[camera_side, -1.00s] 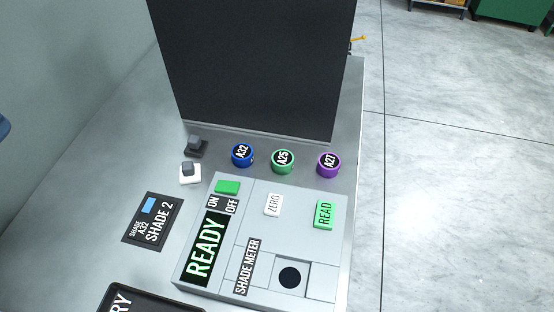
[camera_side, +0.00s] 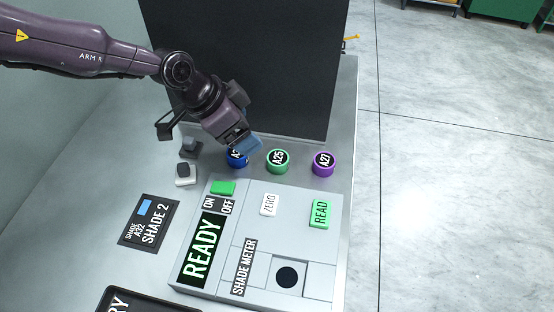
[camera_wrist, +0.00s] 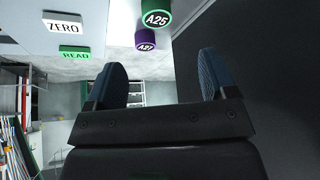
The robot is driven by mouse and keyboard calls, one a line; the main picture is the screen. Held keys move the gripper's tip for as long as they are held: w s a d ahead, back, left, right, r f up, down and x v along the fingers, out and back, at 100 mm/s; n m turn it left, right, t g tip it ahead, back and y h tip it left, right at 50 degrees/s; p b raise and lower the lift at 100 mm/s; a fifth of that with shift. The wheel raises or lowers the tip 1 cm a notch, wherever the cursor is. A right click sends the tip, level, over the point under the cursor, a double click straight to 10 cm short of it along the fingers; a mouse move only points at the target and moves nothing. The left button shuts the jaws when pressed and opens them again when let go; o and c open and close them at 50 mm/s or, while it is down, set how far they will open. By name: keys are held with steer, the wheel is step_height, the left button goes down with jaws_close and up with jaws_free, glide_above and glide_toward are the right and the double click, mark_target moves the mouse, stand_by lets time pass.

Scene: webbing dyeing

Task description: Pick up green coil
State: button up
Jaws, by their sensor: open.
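The green coil (camera_side: 277,161), marked A25, sits on the grey bench between the blue coil (camera_side: 236,160) and the purple coil (camera_side: 323,163). My gripper (camera_side: 249,146) is in the air near the blue coil and partly covers its label. The gripper is open and empty, left of the green coil and apart from it. In the wrist view the two blue fingertips (camera_wrist: 161,78) are spread apart. The green coil (camera_wrist: 155,14) shows beyond them at the top edge, partly cut off, with the purple coil (camera_wrist: 146,41) below it.
A large black panel (camera_side: 285,70) stands right behind the coils. The shade meter (camera_side: 255,215) with its buttons lies in front of them. Two small blocks (camera_side: 185,170) and a SHADE 2 card (camera_side: 150,222) are at the left. The bench's right edge is beyond the purple coil.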

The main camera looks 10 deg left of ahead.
mark_target(277, 158)
steer(key=x, duration=0.7)
steer(key=shift+s, duration=0.1)
steer(key=x, duration=0.3)
steer(key=shift+s+d+f, duration=0.1)
steer(key=shift+d, duration=0.15)
steer(key=shift+x, duration=0.95)
steer(key=c, duration=1)
